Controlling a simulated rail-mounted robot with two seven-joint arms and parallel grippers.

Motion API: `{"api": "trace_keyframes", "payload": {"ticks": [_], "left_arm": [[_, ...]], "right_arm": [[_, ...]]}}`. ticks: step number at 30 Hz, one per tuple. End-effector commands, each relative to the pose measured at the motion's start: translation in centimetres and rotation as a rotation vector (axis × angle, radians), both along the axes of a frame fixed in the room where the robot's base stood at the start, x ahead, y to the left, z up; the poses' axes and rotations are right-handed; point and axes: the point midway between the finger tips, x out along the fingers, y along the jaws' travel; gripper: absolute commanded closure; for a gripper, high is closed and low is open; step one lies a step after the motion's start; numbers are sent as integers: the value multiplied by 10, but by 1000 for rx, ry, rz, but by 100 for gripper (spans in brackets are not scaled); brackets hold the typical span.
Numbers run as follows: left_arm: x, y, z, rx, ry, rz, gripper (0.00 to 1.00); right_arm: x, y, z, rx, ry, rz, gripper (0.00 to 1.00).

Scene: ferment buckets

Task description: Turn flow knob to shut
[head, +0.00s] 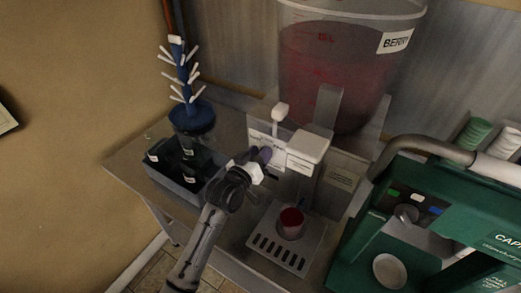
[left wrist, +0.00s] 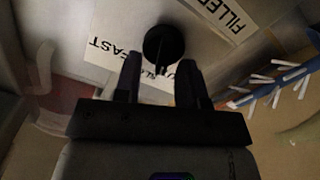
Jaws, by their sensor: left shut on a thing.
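The flow knob (left wrist: 165,42) is a round dark knob on the white face of the filler (head: 308,149). A label beside it reads "FAST", with more lettering partly hidden behind my fingers. My left gripper (left wrist: 158,82) has its two fingers either side of the knob's narrow grip, shut on it. In the head view my left gripper (head: 256,166) reaches the filler's front from below left and hides most of the knob. The pointer's exact setting cannot be told. My right gripper is not in view.
A red cup (head: 291,220) stands on the slotted drip tray (head: 272,254) below the filler. A large bucket (head: 345,70) of red liquid stands behind. A dark bottle crate (head: 160,180) and blue drying rack (head: 182,70) are left; a green capper (head: 350,255) is right.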

Motion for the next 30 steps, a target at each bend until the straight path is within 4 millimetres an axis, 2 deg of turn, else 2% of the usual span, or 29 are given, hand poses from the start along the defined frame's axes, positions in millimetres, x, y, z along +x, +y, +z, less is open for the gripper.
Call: {"api": "trace_keyframes", "payload": {"ticks": [3,15,30], "left_arm": [[1,1,1,-84,51,0,86],[2,4,-2,-292,173,0,86],[3,5,-4,-360,213,0,86]], "right_arm": [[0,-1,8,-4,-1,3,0],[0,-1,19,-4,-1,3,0],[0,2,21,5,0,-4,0]]}}
